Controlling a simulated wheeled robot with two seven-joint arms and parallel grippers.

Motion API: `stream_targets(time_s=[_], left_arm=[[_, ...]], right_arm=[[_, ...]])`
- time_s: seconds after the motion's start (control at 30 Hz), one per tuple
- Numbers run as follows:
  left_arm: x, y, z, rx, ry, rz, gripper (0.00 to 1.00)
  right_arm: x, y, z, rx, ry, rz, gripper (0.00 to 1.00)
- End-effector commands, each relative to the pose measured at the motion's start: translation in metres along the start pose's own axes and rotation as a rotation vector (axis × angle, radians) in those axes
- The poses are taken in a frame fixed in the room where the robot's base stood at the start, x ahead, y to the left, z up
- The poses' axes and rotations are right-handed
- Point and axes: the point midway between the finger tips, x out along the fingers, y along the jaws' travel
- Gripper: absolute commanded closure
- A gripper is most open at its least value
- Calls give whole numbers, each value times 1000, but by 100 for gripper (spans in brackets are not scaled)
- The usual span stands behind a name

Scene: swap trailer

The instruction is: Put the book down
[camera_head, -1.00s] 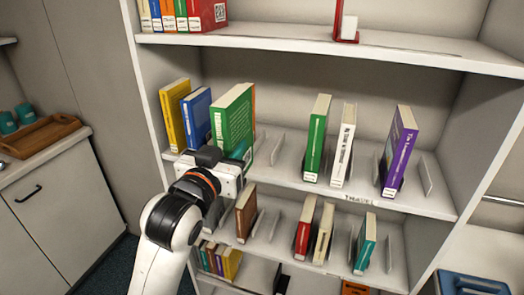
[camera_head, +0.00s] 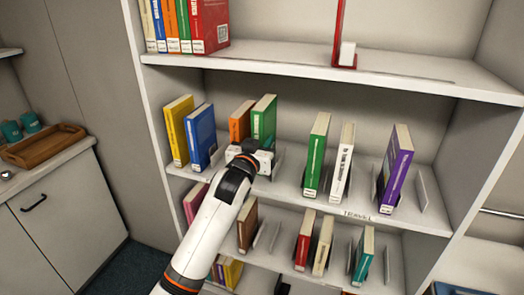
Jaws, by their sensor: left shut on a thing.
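The green book (camera_head: 264,120) is upright on or just above the middle shelf (camera_head: 330,205), beside an orange book (camera_head: 240,121) on its left. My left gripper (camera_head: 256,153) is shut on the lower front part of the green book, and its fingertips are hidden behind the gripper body. Whether the book's bottom touches the shelf is hidden by my gripper. My right gripper is out of view.
Yellow (camera_head: 179,130) and blue (camera_head: 200,137) books stand to the left. Another green book (camera_head: 317,153), a white book (camera_head: 343,161) and a purple book (camera_head: 397,167) stand to the right, among thin dividers. A shelf above and one below bound the space.

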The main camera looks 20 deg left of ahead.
Motion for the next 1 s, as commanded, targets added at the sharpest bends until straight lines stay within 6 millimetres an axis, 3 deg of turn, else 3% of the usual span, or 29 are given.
stream_targets(time_s=[0.2, 0.3, 0.67, 0.7, 0.8, 1.0], left_arm=[[-1, 0, -30, 0, 2, 0, 100], [3, 0, -34, 0, -1, -1, 100], [3, 0, -40, 0, -2, -1, 100], [3, 0, -41, 0, 1, -1, 66], [3, 0, -40, 1, 2, -1, 51], [3, 0, -40, 1, 1, -1, 51]], right_arm=[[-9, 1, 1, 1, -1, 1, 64], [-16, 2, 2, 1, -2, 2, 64], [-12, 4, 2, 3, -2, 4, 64], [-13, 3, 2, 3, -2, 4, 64], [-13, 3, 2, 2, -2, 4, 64], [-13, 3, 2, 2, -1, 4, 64]])
